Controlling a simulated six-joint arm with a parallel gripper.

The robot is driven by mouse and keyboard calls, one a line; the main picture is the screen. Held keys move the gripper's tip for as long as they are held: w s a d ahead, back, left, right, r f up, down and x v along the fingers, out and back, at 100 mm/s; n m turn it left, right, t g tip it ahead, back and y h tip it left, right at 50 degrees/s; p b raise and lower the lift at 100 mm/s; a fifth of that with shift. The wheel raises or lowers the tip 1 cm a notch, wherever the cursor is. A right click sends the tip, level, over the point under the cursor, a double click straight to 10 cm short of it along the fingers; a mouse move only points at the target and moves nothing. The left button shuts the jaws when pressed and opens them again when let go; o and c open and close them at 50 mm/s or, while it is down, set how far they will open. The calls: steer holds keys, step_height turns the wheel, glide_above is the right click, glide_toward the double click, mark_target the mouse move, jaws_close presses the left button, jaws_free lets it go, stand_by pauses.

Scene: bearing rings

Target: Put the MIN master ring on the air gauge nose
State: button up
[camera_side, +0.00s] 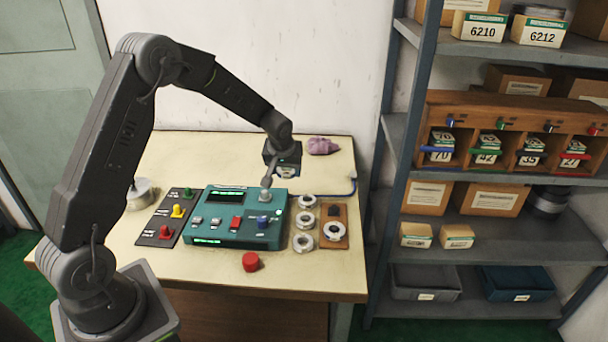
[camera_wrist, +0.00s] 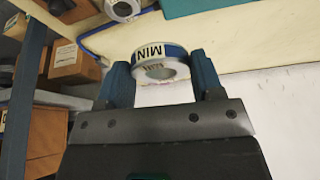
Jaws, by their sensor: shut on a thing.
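My gripper (camera_wrist: 162,80) is shut on the MIN master ring (camera_wrist: 160,52), a pale ring with a blue band and the word MIN, held between both fingers. In the side view my gripper (camera_side: 285,172) is in the air above the back right of the teal air gauge (camera_side: 222,227), with the ring (camera_side: 287,174) small beneath it. A grey upright part (camera_side: 266,186) rises from the gauge's right side and looks like the nose; the ring is above and to its right, apart from it. A wooden board (camera_side: 340,244) holds another ring (camera_side: 334,231) and a dark spot (camera_side: 333,210).
Several loose rings (camera_side: 304,222) stand between gauge and board. A red cap (camera_side: 250,262) lies in front. A dark panel (camera_side: 157,232) with coloured knobs is left of the gauge. A purple cloth (camera_side: 322,146) and a blue hose (camera_side: 350,190) lie behind. A shelf rack (camera_side: 400,190) stands right.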

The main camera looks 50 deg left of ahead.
glide_above(264, 193)
steer(key=shift+f, duration=1.95)
steer(key=shift+f, duration=0.8)
steer(key=shift+f, duration=0.2)
steer(key=shift+f, duration=0.75)
stand_by(0.5)
steer(key=o, duration=1.2)
steer(key=shift+s, duration=0.1)
steer(key=shift+c, duration=0.2)
